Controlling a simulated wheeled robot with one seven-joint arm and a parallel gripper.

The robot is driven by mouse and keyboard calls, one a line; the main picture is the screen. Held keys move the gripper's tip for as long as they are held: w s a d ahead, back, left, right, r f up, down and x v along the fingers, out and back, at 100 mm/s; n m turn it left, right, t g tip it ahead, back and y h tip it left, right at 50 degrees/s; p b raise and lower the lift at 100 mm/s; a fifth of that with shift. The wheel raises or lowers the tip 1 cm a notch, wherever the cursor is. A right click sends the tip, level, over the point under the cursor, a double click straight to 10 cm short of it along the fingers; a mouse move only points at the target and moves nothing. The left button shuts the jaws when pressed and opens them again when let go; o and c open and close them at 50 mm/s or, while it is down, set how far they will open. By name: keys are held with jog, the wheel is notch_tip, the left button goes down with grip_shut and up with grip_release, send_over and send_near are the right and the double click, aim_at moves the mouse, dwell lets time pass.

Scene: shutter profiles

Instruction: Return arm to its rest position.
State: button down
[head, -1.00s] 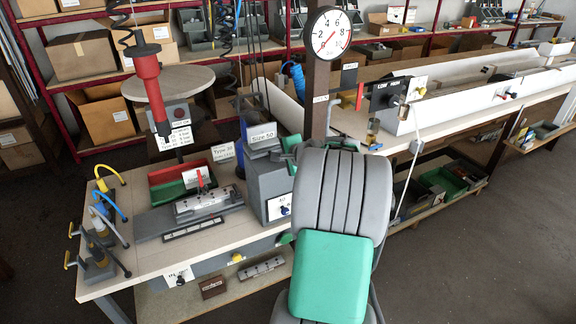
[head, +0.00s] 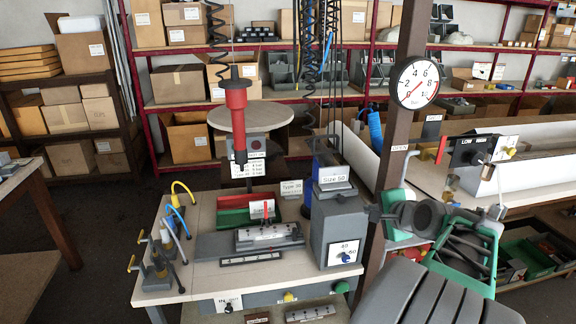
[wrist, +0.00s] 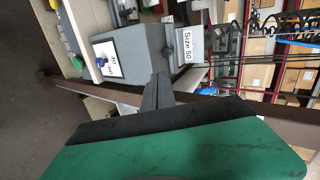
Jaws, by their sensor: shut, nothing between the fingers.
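My arm, grey and green, fills the lower right of the head view. My gripper (head: 374,213) shows there as a small dark tip pointing left, just right of the grey box labelled "Size 50" (head: 338,235). In the wrist view the gripper's shut grey fingers (wrist: 158,90) stick out past the green and black hand, with nothing between them. They point toward the grey box (wrist: 135,68) with its 40/60 dial, seen sideways. I cannot tell the exact gap between them.
A dark post with a pressure gauge (head: 417,83) stands close to the arm. The workbench (head: 185,285) holds a black profile fixture (head: 268,237) and small hand valves at left. A red tool (head: 236,105) hangs above it. Shelves with boxes line the back; open floor lies left.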

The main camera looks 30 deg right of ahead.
jog(key=s+a+f+n+g+y, duration=0.1)
jog(key=s+a+f+n+g, duration=0.25)
jog(key=s+f, duration=0.5)
jog(key=s+a+f+n+g+y, duration=0.1)
jog(key=s+a+f+n+g, duration=0.1)
jog(key=s+f+n+g, duration=0.45)
jog(key=w+a+r+n, duration=0.1)
jog(key=a+r+n, duration=0.1)
jog(key=a, duration=0.7)
jog(key=w+a+r+n+t, duration=0.1)
jog(key=a+n, duration=0.4)
jog(key=a, duration=0.5)
jog(key=w+a+r+n+t, duration=0.1)
jog(key=w+a+r+n, duration=0.2)
jog(key=a, duration=0.7)
jog(key=shift+w+y, duration=0.25)
jog(key=shift+y, duration=0.05)
